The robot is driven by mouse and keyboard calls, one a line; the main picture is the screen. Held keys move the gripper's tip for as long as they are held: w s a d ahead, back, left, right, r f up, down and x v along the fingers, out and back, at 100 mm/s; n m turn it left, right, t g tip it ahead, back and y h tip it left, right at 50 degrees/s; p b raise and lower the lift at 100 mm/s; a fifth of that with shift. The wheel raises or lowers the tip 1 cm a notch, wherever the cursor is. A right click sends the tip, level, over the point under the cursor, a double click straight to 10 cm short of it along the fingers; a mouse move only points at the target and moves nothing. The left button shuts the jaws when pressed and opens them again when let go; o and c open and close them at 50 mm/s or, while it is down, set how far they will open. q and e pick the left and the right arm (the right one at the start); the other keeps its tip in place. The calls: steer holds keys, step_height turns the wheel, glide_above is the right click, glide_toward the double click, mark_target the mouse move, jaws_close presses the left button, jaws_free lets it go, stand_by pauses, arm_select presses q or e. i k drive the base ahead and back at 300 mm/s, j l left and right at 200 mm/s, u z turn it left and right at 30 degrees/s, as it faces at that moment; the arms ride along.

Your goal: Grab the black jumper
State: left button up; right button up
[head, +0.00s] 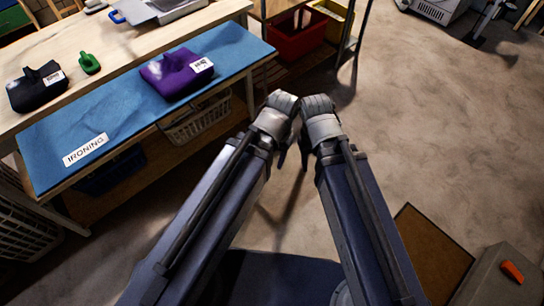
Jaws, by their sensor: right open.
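The black jumper (38,88) is a folded dark bundle with a small white label. It lies on the pale wooden tabletop at the far left of the head view. My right gripper (304,152) points down beyond the table's right end, over the floor. It is open and empty, well apart from the jumper. My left gripper (282,156) is close beside it, mostly hidden behind its own wrist, so its jaws cannot be made out.
A purple folded garment (178,74) with a white label lies on the blue ironing mat (120,112). A green object (89,63) stands near the jumper. Baskets sit under the table. A red crate (296,38) is beyond. Floor on the right is mostly open.

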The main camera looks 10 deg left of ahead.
mark_target(25, 93)
steer(key=u, duration=1.9)
steer(key=i+j, duration=0.15)
steer(key=j, duration=0.2)
steer(key=i+j, duration=0.15)
steer(key=j, duration=0.2)
steer(key=i+j, duration=0.15)
steer(key=j, duration=0.2)
steer(key=i+j+z, duration=0.15)
steer(key=j+z, duration=0.25)
steer(key=z, duration=0.9)
